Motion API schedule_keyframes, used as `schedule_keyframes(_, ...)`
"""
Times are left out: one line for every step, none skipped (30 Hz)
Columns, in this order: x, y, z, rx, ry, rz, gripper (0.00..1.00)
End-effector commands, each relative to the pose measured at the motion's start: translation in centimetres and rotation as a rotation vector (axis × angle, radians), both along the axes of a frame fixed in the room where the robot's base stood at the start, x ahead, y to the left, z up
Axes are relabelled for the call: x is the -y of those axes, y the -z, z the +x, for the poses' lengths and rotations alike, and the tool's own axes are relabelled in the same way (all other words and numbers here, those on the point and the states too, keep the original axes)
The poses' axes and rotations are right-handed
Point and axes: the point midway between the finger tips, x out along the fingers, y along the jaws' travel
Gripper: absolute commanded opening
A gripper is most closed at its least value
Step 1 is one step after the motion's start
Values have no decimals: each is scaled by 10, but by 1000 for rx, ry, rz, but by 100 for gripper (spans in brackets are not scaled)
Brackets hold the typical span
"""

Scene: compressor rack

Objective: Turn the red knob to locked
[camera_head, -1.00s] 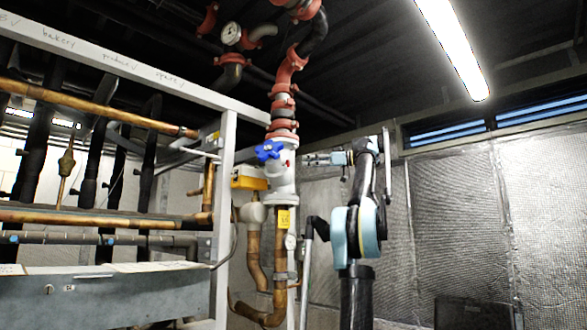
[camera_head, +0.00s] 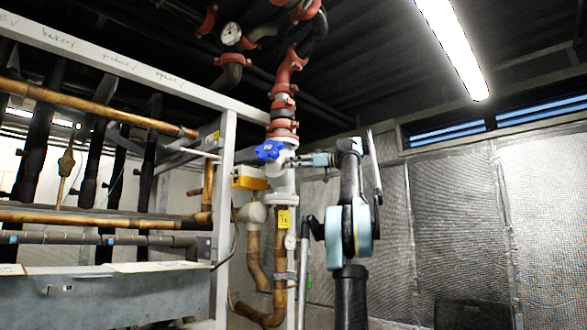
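A blue star-shaped handwheel (camera_head: 269,150) sits on the front of a white valve body (camera_head: 284,180) in the vertical pipe run. The small red knob on the right side of this valve body, visible a moment ago, cannot be made out now; my gripper covers that spot. My gripper (camera_head: 294,161) reaches in from the right, level with the handwheel and at the valve body's right side. The fingertips are too small to tell whether they are open, shut or touching the knob.
Red pipe couplings (camera_head: 284,110) rise above the valve. A yellow box (camera_head: 249,178) is to its left, and a copper pipe with a yellow tag (camera_head: 284,220) runs below. A grey frame post (camera_head: 226,190) stands at left.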

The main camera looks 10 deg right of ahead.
Motion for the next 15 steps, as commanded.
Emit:
schedule_keyframes(0,0,0,0,0,0,12)
schedule_keyframes(0,0,0,0,1,0,5)
schedule_keyframes(0,0,0,0,1,0,3)
schedule_keyframes(0,0,0,0,1,0,3)
schedule_keyframes(0,0,0,1,2,1,3)
schedule_keyframes(4,0,1,1,4,2,3)
schedule_keyframes(3,0,1,0,4,2,3)
schedule_keyframes(3,0,1,-1,4,2,3)
schedule_keyframes(3,0,1,-3,5,3,3)
schedule_keyframes(3,0,1,-5,5,5,3)
schedule_keyframes(3,0,1,-9,6,7,3)
schedule_keyframes(3,-1,1,-16,6,11,3)
schedule_keyframes(3,-1,1,-23,6,15,3)
schedule_keyframes(3,-1,1,-31,6,19,3)
schedule_keyframes(3,-1,2,-44,6,25,3)
